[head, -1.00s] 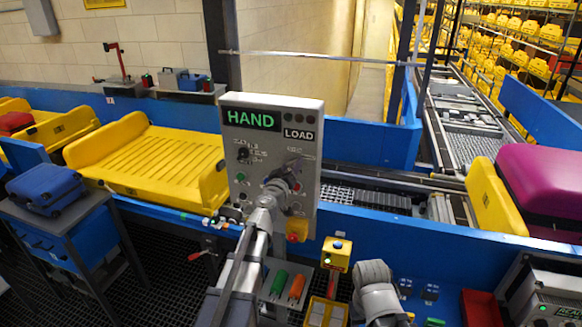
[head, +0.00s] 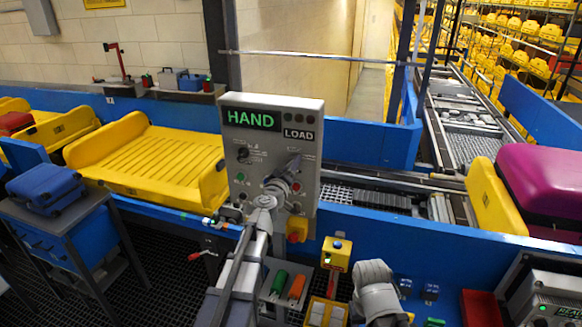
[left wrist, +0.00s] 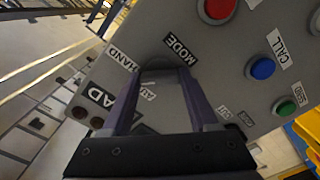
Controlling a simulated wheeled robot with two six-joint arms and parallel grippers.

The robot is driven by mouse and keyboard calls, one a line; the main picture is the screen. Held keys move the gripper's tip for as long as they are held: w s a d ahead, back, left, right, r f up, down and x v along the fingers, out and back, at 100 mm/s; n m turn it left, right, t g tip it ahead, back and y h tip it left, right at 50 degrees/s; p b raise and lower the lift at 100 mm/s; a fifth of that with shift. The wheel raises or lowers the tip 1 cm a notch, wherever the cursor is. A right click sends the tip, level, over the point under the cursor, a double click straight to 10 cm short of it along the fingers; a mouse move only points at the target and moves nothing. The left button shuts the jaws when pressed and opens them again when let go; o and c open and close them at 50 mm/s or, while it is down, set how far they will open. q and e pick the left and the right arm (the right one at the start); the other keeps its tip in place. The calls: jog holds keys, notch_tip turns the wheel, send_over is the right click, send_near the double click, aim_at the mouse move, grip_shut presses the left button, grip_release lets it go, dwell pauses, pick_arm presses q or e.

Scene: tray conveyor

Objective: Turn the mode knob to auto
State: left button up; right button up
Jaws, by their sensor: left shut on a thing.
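The grey control panel (head: 308,120) stands upright in the middle of the head view. Its display (head: 251,119) reads HAND in green, beside a LOAD sign (head: 299,134). My left gripper (head: 287,180) reaches the panel's right half. In the left wrist view, its two fingers (left wrist: 158,80) are shut on the mode knob (left wrist: 160,66), under the MODE label (left wrist: 180,49). The HAND label (left wrist: 123,59) is beside the knob; other position labels are partly hidden by the fingers. My right gripper's jaws do not show; only a grey part of that arm is at the bottom.
Red, blue and green buttons (left wrist: 262,68) sit on the panel near the knob. A red emergency button (head: 297,229) is at its lower right. A yellow button box (head: 337,254) stands just below right. Yellow trays (head: 150,160) line the conveyor behind.

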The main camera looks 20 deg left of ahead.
pick_arm(q)
jog(key=shift+n, duration=4.1)
jog(key=o, duration=1.4)
jog(key=shift+s, duration=0.1)
jog(key=s, duration=0.7)
jog(key=shift+s+a, duration=0.15)
jog(key=shift+s, duration=0.2)
